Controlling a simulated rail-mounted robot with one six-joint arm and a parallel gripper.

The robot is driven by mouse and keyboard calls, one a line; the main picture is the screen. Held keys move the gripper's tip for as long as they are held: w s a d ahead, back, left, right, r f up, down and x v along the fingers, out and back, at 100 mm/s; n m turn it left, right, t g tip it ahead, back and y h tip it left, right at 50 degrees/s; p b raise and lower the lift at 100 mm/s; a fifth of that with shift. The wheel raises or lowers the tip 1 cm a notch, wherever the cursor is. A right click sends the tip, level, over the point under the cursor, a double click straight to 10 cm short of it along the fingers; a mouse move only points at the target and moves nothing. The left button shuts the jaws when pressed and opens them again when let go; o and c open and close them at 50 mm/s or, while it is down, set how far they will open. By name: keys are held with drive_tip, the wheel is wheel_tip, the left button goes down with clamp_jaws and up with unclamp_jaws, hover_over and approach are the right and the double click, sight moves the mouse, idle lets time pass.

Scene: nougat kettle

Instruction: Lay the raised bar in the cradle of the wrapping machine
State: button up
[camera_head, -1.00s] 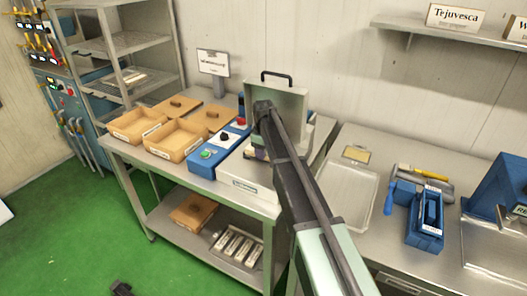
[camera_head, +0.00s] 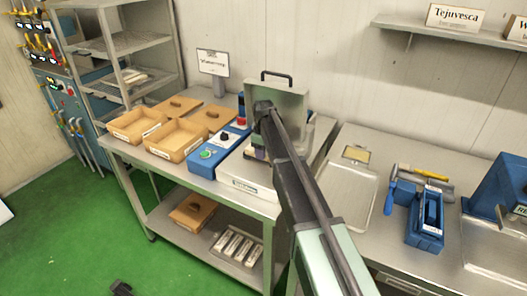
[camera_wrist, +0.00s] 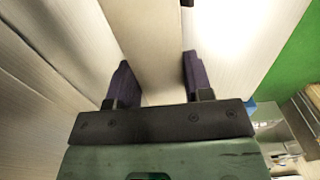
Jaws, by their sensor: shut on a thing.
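My gripper (camera_wrist: 155,85) shows in the wrist view with two dark purple fingers standing apart, shut on the bar. A pale strip fills the gap between the fingers, but I cannot tell the bar's outline from the pale wall panels behind. In the head view my arm reaches over a light metal machine (camera_head: 247,181) with a raised panel and black handle (camera_head: 277,76), which looks like the wrapping machine. My arm covers much of it, so the cradle and the bar are hidden there.
A blue control box (camera_head: 213,155) with buttons stands left of the machine. Open cardboard boxes (camera_head: 172,152) are further left. A metal tray (camera_head: 345,195) lies on the right-hand bench, with a blue device (camera_head: 425,228) beyond it. A wire rack (camera_head: 125,45) stands at the back left.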

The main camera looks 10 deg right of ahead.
drive_tip(key=shift+f, duration=0.3)
drive_tip(key=shift+f+b, duration=0.2)
drive_tip(key=shift+b, duration=0.25)
drive_tip(key=o, duration=1.5)
wheel_tip(320, 180, up, 8)
drive_tip(key=p, duration=0.8)
drive_tip(key=shift+r, duration=0.15)
